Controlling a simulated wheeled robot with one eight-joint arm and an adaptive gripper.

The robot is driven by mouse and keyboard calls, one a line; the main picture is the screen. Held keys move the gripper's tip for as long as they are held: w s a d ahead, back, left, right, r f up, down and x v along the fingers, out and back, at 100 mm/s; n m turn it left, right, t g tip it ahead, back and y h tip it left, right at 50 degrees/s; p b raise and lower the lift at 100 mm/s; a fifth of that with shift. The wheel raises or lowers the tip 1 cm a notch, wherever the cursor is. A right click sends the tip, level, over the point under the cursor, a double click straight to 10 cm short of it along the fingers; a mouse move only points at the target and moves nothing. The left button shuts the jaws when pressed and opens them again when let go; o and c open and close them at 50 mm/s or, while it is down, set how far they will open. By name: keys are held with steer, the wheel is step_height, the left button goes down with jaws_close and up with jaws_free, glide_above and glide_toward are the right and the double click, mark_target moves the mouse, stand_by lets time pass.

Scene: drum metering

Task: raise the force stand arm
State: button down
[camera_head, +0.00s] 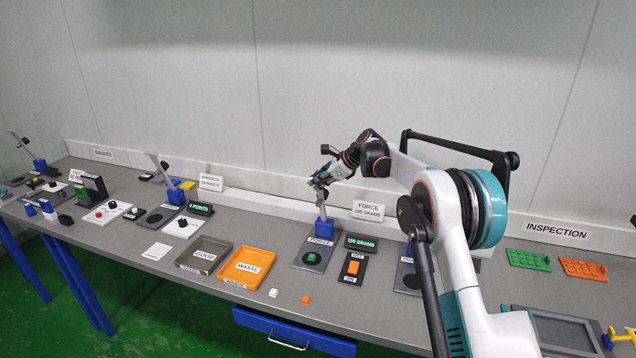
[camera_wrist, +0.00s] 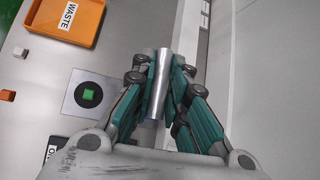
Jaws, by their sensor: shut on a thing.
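The force stand has a dark base plate (camera_head: 309,257) with a green piece (camera_head: 312,259) on it and a blue block (camera_head: 323,228) at its back. Its metal arm (camera_head: 322,208) rises steeply from the blue block. My gripper (camera_head: 321,180) is at the upper end of that arm. In the wrist view the silver arm (camera_wrist: 160,85) lies between my gripper's teal fingers (camera_wrist: 163,85), which are shut on it. The green piece on its black disc also shows in the wrist view (camera_wrist: 88,94). My gripper hides the arm's top end in the head view.
A FORCE sign (camera_head: 368,210) and a 100 GRAMS display (camera_head: 361,243) stand right of the stand. An orange switch (camera_head: 352,268) is in front. The orange WASTE tray (camera_head: 245,267) and GOOD tray (camera_head: 204,254) are left. The wall is close behind.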

steer(key=c, duration=1.6)
jaws_free()
steer(key=shift+f, duration=0.1)
steer(key=v, duration=1.2)
